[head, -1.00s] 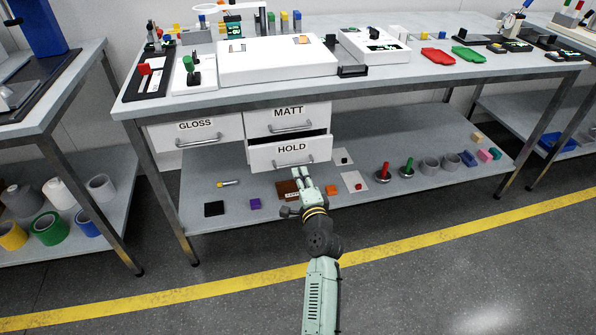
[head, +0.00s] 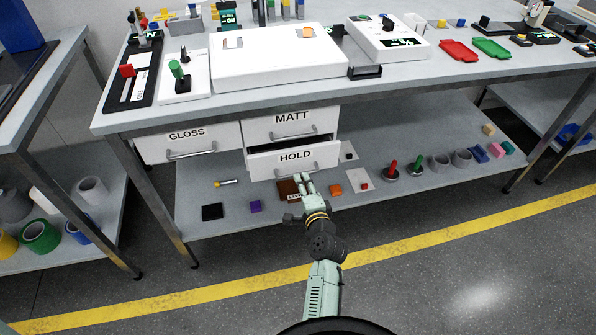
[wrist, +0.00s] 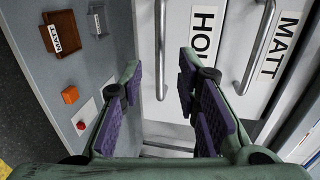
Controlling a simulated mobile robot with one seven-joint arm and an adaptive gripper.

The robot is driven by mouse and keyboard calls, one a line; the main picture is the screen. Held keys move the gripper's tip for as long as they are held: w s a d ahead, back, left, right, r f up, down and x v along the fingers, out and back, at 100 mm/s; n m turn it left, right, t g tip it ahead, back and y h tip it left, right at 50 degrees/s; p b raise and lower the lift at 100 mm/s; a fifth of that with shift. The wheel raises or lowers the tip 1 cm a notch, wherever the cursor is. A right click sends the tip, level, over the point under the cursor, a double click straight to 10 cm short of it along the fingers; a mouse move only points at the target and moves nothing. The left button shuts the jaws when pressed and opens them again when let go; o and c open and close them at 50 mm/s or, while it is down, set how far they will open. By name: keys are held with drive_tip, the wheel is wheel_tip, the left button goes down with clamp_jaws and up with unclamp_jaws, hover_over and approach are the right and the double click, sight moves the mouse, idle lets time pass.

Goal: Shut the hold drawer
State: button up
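The hold drawer (head: 264,163) is the lower white drawer in the middle stack under the bench. It stands partly open, with a dark gap above its front. I cannot tell whether the fingers touch the drawer.
The matt drawer (head: 262,130) above and the gloss drawer (head: 160,149) at left have similar handles. The lower shelf (head: 235,215) holds a brown tray (head: 288,189), an orange block (head: 336,189) and a purple block (head: 255,206). A bench leg (head: 150,200) stands at left.

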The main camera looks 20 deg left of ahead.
drive_tip(key=x, duration=0.6)
drive_tip(key=shift+p, duration=0.35)
drive_tip(key=shift+c, duration=0.2)
clamp_jaws()
